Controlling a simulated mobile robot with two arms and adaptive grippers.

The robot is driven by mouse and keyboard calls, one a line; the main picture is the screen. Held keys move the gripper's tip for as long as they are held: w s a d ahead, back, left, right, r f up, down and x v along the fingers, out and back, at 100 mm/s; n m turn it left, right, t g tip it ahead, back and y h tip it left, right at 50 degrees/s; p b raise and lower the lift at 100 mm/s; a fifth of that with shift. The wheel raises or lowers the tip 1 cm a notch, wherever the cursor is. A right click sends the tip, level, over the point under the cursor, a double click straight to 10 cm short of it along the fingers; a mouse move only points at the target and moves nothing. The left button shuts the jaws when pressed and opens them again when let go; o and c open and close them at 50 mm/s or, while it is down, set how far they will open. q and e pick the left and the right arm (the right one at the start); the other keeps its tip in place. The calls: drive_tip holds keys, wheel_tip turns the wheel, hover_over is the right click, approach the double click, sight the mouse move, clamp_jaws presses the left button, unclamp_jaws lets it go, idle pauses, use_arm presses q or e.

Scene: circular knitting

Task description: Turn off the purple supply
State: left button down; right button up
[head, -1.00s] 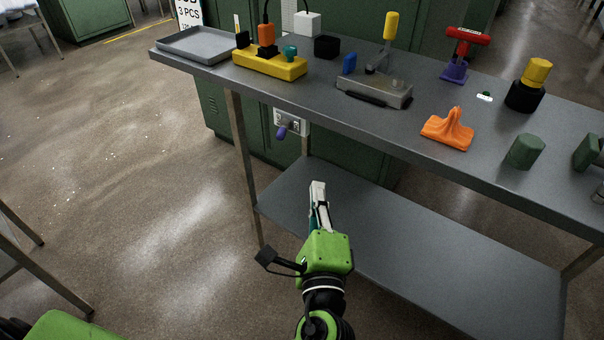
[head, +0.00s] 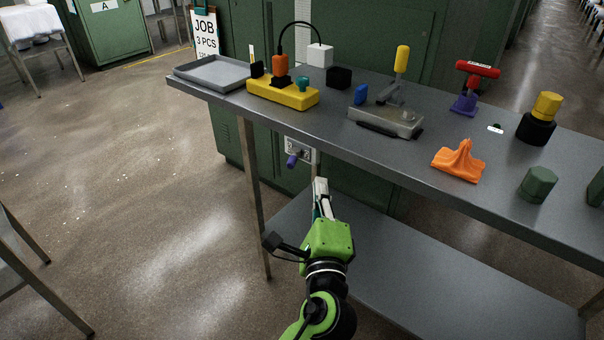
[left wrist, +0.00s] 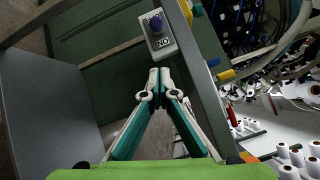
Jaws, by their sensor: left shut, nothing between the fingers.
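The purple knob (head: 292,160) sticks out from a small grey panel (head: 306,152) below the table's top, in front of the green cabinets. In the left wrist view the purple knob (left wrist: 156,24) and its panel (left wrist: 162,45) are just beyond the fingertips. My left gripper (head: 320,184) is shut and empty, a little below and right of the knob in the head view. In the left wrist view the left gripper (left wrist: 160,76) has its fingertips together, apart from the knob. My right gripper is not in view.
A lower shelf (head: 420,265) lies below.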

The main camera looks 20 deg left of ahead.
sight(293, 158)
use_arm(q)
drive_tip(key=a, duration=0.1)
drive_tip(key=w+a+r, duration=0.1)
drive_tip(key=a, duration=0.2)
drive_tip(key=shift+w+a+r, duration=0.2)
drive_tip(key=shift+w+a, duration=0.05)
drive_tip(key=shift+w, duration=0.15)
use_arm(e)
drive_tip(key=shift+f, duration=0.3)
use_arm(q)
drive_tip(key=shift+p, duration=0.35)
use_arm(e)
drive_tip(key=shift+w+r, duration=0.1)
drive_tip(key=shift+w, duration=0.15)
